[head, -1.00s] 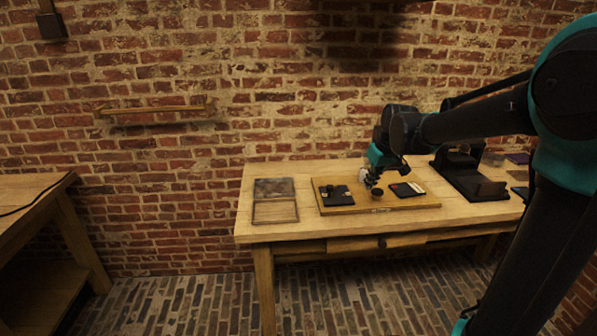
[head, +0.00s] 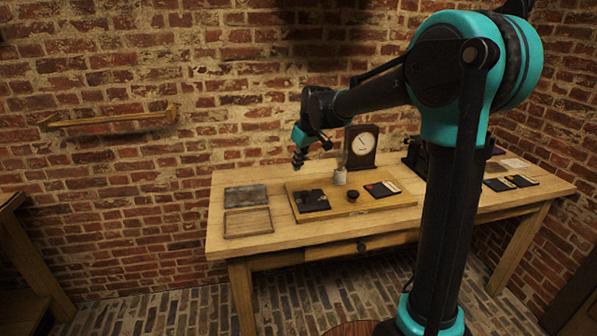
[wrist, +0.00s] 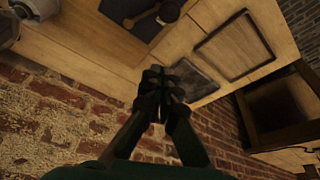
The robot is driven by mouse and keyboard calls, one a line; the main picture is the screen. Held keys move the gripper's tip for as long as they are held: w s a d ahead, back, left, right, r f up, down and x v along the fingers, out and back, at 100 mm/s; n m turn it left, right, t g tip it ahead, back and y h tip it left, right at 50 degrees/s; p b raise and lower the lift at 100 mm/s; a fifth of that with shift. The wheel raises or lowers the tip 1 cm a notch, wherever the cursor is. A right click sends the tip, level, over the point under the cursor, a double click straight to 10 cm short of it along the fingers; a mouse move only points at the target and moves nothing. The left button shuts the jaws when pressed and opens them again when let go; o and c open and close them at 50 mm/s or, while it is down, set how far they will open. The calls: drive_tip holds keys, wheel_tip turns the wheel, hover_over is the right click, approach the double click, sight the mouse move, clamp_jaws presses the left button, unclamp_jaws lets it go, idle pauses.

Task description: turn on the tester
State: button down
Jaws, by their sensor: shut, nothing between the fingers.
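A dial instrument in a dark wooden case (head: 361,147) stands upright at the back of the table; its pale round face has a needle. It may be the tester; I cannot make out a switch on it. In front lies a wooden board (head: 375,203) with a white jar (head: 340,177), a small black round piece (head: 352,194) and two dark pads, left (head: 312,200) and right (head: 382,189). My gripper (head: 298,162) is shut and empty, above the table behind the board's left end. In the wrist view its fingers (wrist: 163,85) are together, pointing toward the table.
A shallow framed tray (head: 248,222) and a grey panel (head: 246,196) lie on the table's left. A dark device (head: 415,157) stands right of the dial instrument, partly behind my arm. Dark flat pieces (head: 510,183) lie farther right. A brick wall closes the back.

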sight(306, 192)
drive_tip(key=x, duration=0.8)
drive_tip(key=shift+w+f, duration=0.1)
drive_tip(key=shift+f, duration=0.3)
drive_tip(key=shift+s+d+r, duration=0.1)
drive_tip(key=shift+s+d, duration=0.75)
drive_tip(key=shift+s, duration=0.1)
drive_tip(key=shift+s+d, duration=0.55)
drive_tip(key=shift+s, duration=0.05)
